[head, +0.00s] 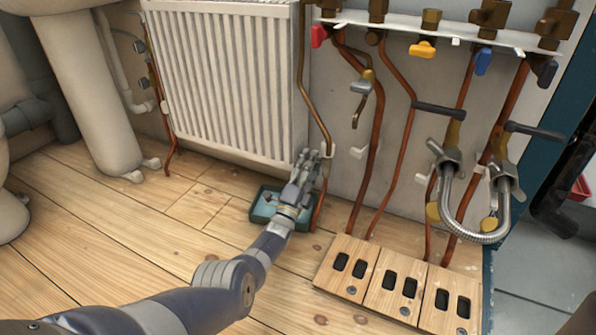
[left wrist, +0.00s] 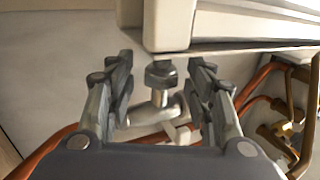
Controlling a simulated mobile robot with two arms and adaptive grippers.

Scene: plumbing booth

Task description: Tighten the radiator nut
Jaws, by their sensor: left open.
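The white radiator (head: 232,80) hangs on the wall in the head view. Its lower right corner also shows at the top of the left wrist view (left wrist: 168,22). The dark radiator nut (left wrist: 161,73) sits just below that corner, above a pale metal valve body (left wrist: 158,112). My left gripper (head: 307,160) reaches to the radiator's lower right corner in the head view and hides the nut there. In the left wrist view the left gripper (left wrist: 162,75) is open, with one finger on each side of the nut and a visible gap on both sides. My right gripper is not in view.
A green tray (head: 262,211) lies on the floor under my left arm. Copper pipes (head: 378,140) with coloured valves run down the wall to the right. Wooden blocks with dark slots (head: 398,284) stand on the floor, and a braided hose (head: 476,236) hangs above them.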

